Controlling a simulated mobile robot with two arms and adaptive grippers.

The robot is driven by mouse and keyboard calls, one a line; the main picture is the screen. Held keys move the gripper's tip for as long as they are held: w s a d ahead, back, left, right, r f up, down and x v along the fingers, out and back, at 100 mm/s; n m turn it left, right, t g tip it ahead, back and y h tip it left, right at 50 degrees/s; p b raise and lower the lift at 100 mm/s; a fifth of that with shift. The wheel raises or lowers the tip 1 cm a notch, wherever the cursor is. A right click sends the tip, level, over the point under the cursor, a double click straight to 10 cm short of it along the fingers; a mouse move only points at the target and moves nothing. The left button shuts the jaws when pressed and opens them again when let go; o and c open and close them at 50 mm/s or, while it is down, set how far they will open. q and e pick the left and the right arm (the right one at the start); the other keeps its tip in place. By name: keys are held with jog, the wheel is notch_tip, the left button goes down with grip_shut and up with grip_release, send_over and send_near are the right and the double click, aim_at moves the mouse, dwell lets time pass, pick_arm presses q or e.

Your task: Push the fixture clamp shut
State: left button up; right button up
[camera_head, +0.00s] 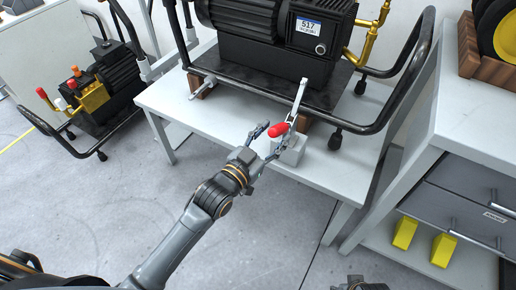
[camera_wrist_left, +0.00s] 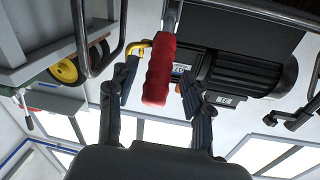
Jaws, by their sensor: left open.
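The fixture clamp has a red handle (camera_head: 278,129), a silver arm (camera_head: 298,101) that stands up steeply, and a pale base block (camera_head: 291,152) near the front of the white table. The red handle also shows in the wrist view (camera_wrist_left: 158,72), large and close. My left gripper (camera_head: 270,142) is open, its fingers on either side of the handle's near end. In the wrist view the left gripper's fingers (camera_wrist_left: 158,95) are apart, with gaps beside the handle. Part of my right gripper (camera_head: 360,285) shows at the bottom edge; its fingers are unclear.
A black pump (camera_head: 270,45) in a tubular frame stands on the white table (camera_head: 225,113) behind the clamp. The frame's rail (camera_head: 395,100) curves up on the right. A grey drawer cabinet (camera_head: 465,190) stands to the right. Another pump (camera_head: 110,80) is at left.

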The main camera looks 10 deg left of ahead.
pick_arm(q)
jog(key=v, duration=0.9)
